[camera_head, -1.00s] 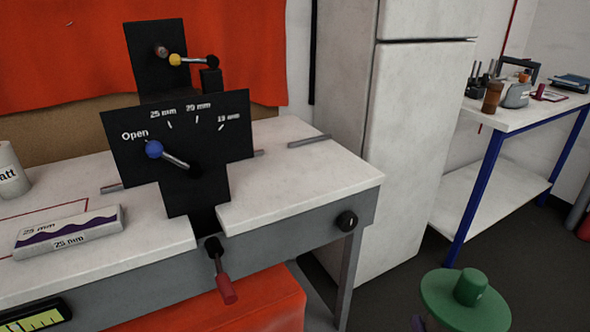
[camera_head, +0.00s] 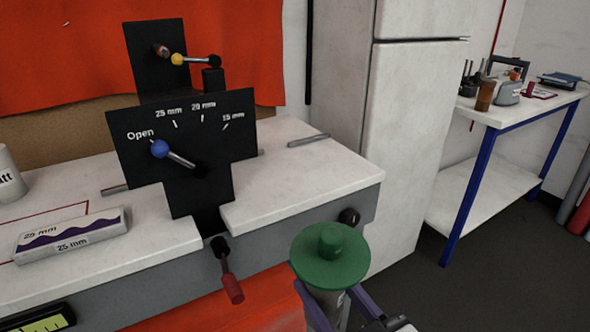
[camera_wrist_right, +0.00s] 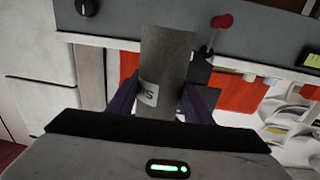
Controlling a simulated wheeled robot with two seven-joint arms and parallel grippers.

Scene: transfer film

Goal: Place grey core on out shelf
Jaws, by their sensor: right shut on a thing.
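My right gripper (camera_wrist_right: 161,98) is shut on the core, one purple finger on each side. In the head view the right gripper (camera_head: 334,298) holds it roughly upright in front of the bench's right front edge. I cannot tell which surface is the out shelf. My left gripper is not in view.
A white bench (camera_head: 290,185) carries a black panel (camera_head: 225,120) with a blue-knobbed lever and a red-handled lever (camera_head: 231,288). A white cabinet (camera_head: 415,120) stands behind. A blue-legged table (camera_head: 515,112) with a lower shelf (camera_head: 478,185) is at right. Open floor lies before it.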

